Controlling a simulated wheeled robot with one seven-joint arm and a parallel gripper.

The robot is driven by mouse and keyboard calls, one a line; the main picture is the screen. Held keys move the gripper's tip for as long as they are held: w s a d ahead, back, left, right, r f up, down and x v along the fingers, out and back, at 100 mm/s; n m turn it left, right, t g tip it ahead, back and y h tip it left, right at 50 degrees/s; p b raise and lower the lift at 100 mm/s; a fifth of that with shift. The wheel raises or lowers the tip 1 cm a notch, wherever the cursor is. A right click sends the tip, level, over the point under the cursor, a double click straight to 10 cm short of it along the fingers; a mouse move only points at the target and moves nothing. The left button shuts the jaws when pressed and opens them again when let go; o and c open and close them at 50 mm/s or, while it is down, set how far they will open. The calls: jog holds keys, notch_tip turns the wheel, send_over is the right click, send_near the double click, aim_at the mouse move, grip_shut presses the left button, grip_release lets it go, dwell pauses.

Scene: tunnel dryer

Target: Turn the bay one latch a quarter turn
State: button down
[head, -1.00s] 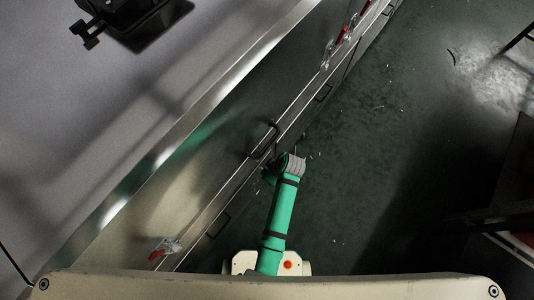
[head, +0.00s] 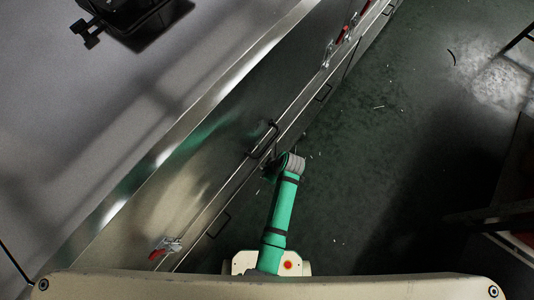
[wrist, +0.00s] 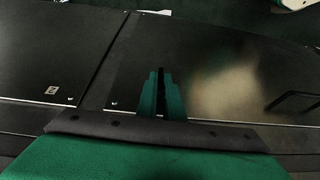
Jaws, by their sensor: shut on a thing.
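My gripper (wrist: 161,92) shows in the wrist view as two green fingers close together in front of the dark panels. They are shut on a thin dark piece (wrist: 161,78) between them, which I take for the bay one latch; its shape and angle are mostly hidden by the fingers and the dark. In the head view my wrist is at the edge of the long metal housing, near a black bar handle (head: 264,139). The fingertips and the latch are hidden there.
Red-handled clamps sit on the housing edge at lower left (head: 165,248) and upper right (head: 333,48). A black handle (wrist: 293,101) stands out at the right of the wrist view. A small label (wrist: 53,90) marks the left panel. Green floor (head: 390,130) to the right is largely clear.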

jog(key=shift+w, duration=0.1)
jog(key=shift+w+d+f+m+g+y, duration=0.1)
jog(key=shift+w+d+m+g+y, duration=0.2)
jog(key=shift+g+y, duration=0.75)
jog(key=shift+w+d+f+m+g+y, duration=0.15)
jog(key=shift+m+g+y, duration=0.2)
jog(key=shift+g+y, duration=0.65)
jog(key=shift+w+d+f+m+g+y, duration=0.1)
jog(key=shift+w+m+g+y, duration=0.2)
jog(key=shift+g+y, duration=0.75)
jog(key=shift+g, duration=0.6)
jog(key=shift+s, duration=0.1)
jog(key=c, duration=1.9)
grip_release()
jog(key=shift+f, duration=0.1)
jog(key=v, duration=1)
jog(key=shift+d, duration=0.3)
